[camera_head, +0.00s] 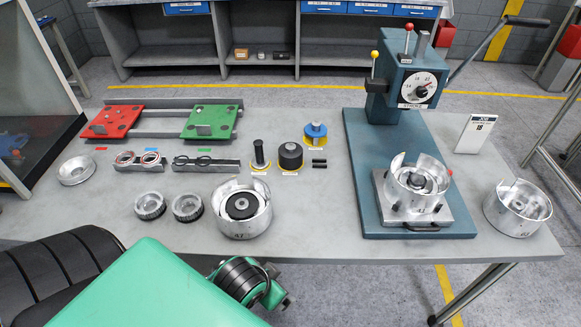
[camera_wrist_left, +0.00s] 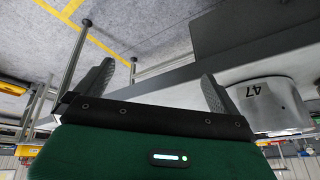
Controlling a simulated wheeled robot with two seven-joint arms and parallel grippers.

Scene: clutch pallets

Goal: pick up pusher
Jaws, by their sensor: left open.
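Of the tools on the table, I cannot tell for certain which is the pusher. A black upright handle (camera_head: 259,154) stands on a yellow ring mark, a wide black cylinder (camera_head: 290,156) stands just right of it, and a blue-topped round tool (camera_head: 315,132) stands behind on another yellow mark. My left gripper (camera_wrist_left: 156,84) is open and empty, at the table's front edge, apart from these tools. In the head view its fingers are mostly hidden by my green arm. My right gripper is not in view.
A silver drum (camera_head: 241,210) stands near the front edge; it also shows close by in the left wrist view (camera_wrist_left: 270,103). A blue-green press (camera_head: 408,150) stands to the right, with another drum (camera_head: 518,207) beyond. Red and green pallets (camera_head: 208,122) lie at the back left.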

